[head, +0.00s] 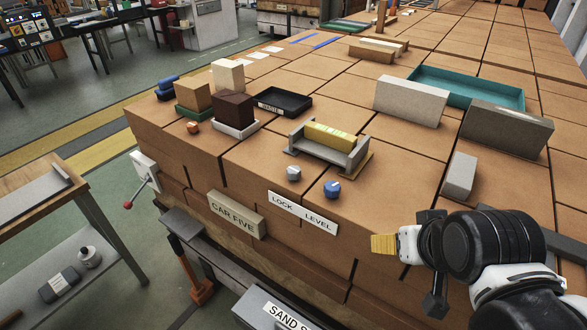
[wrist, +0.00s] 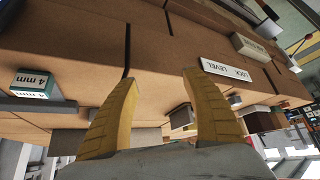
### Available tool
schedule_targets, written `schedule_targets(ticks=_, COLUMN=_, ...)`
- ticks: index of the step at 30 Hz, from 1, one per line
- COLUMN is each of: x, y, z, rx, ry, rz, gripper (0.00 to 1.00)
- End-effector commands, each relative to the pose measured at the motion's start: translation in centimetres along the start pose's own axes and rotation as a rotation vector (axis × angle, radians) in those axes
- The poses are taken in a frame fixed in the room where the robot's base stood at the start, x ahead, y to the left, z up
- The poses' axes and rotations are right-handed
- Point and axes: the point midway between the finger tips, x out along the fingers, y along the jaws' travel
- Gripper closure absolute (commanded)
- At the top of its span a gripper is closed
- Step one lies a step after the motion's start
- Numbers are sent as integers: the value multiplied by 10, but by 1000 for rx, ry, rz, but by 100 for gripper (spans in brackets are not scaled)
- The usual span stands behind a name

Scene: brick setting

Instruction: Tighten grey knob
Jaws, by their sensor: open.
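The grey knob (head: 293,173) is a small, light grey, faceted knob on the brick-brown top, above the word LOCK on a white label (head: 302,212). A blue knob (head: 332,189) stands to its right, above the word LEVEL. Behind them, a grey fixture (head: 298,142) holds a yellow-green bar (head: 335,138). My gripper (head: 384,244) is right of and nearer than the knobs, apart from both. In the wrist view its two yellow fingers (wrist: 158,76) are spread with nothing between them. The label shows there, upside down; I cannot clearly tell the grey knob.
A grey block (head: 460,177) stands behind my gripper, with larger blocks (head: 410,101) and a teal tray (head: 466,88) beyond. The top between knobs and gripper looks clear.

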Motion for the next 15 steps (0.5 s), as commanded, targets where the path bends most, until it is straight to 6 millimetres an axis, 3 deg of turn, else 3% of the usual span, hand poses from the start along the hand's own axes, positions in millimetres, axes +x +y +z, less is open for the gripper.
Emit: schedule_targets(ticks=15, x=-2, y=-2, z=-5, rx=-18, ry=-8, rz=-5, gripper=45)
